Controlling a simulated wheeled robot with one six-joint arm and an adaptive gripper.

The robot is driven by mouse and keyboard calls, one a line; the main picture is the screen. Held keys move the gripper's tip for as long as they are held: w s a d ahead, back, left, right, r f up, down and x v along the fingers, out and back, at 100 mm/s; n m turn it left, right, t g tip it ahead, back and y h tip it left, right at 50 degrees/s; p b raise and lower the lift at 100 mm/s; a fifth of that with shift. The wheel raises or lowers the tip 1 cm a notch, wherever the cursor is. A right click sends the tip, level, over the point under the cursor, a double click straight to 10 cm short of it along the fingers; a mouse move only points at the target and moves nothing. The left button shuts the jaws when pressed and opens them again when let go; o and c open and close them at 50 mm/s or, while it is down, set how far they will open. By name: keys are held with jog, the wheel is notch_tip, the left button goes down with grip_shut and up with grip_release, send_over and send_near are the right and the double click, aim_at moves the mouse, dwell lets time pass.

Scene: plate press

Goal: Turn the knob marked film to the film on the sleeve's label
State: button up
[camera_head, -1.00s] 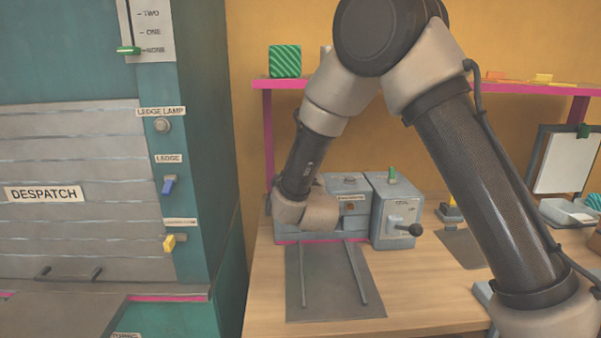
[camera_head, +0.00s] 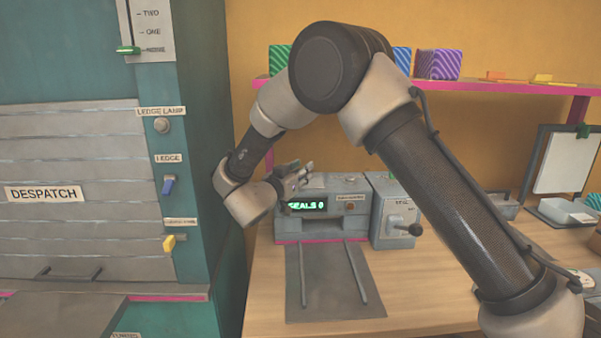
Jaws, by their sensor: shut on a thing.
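The grey press (camera_head: 348,225) stands on the bench, with a lit green display reading SEALS 0 (camera_head: 307,205). My gripper (camera_head: 304,174) is at the press's upper left, in front of its top edge and above the display. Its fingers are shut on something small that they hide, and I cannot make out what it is. No knob marked film can be read in this view. A grey side box (camera_head: 391,220) with a black-ended lever (camera_head: 407,230) stands at the press's right; its lettering is too small to read. I cannot pick out the sleeve or its label.
A dark mat (camera_head: 322,305) with two rails lies before the press. The teal despatch cabinet (camera_head: 192,90) is at the left. Green (camera_head: 280,59), blue (camera_head: 402,60) and purple (camera_head: 438,64) striped blocks stand on the pink-edged shelf. Bare bench (camera_head: 415,285) lies to the mat's right.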

dwell(0.5)
jog(key=o, duration=0.7)
jog(key=shift+d, duration=0.1)
jog(key=shift+o, duration=0.2)
notch_tip(320, 180, up, 10)
jog(key=shift+r, duration=0.1)
